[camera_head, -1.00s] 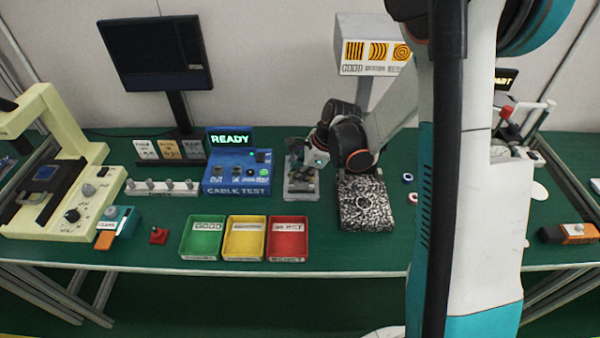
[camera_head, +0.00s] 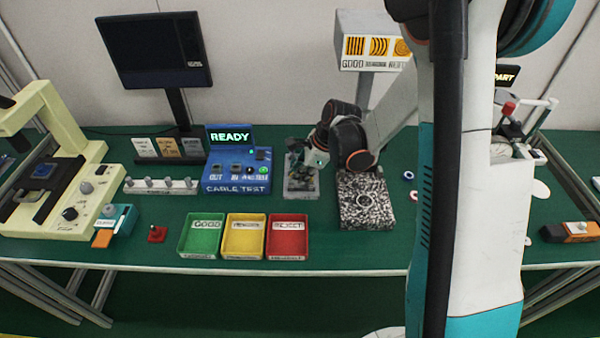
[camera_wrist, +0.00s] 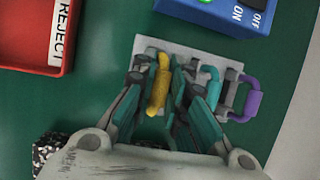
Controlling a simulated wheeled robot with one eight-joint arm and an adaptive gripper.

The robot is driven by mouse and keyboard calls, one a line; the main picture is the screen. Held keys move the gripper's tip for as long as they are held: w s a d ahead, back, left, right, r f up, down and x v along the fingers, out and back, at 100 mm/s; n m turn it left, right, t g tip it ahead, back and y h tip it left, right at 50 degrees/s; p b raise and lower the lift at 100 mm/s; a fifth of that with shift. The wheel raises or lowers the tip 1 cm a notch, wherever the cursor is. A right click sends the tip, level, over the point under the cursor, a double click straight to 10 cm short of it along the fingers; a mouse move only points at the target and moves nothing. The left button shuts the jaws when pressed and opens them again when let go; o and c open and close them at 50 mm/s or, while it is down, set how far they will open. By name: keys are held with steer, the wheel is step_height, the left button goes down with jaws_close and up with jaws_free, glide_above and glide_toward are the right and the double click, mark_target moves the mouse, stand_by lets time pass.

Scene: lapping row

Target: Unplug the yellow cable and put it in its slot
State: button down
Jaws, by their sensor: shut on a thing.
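The yellow cable (camera_wrist: 159,86) shows in the wrist view as a short thick piece standing over the grey slotted rack (camera_wrist: 146,44). My gripper (camera_wrist: 160,97) is shut on it, with the fingers on either side. In the head view my gripper (camera_head: 306,160) is at the same grey rack (camera_head: 300,190), and the yellow cable cannot be made out there. Whether the cable's ends sit in the rack is hidden by the fingers. The blue cable test box (camera_head: 237,170) stands left of the rack, its screen reading READY.
A teal cable (camera_wrist: 209,84) and a purple cable (camera_wrist: 252,100) are at the rack, right of my fingers. Green (camera_head: 203,252), yellow (camera_head: 243,253) and red (camera_head: 287,254) trays lie in front. A speckled block (camera_head: 365,208) is close on the right.

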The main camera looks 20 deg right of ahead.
steer(key=shift+f+b, duration=0.5)
steer(key=shift+f, duration=0.1)
steer(key=c, duration=1.5)
jaws_free()
steer(key=shift+r, duration=0.1)
steer(key=v, duration=1.1)
steer(key=shift+d+r, duration=0.15)
steer(key=shift+r, duration=0.25)
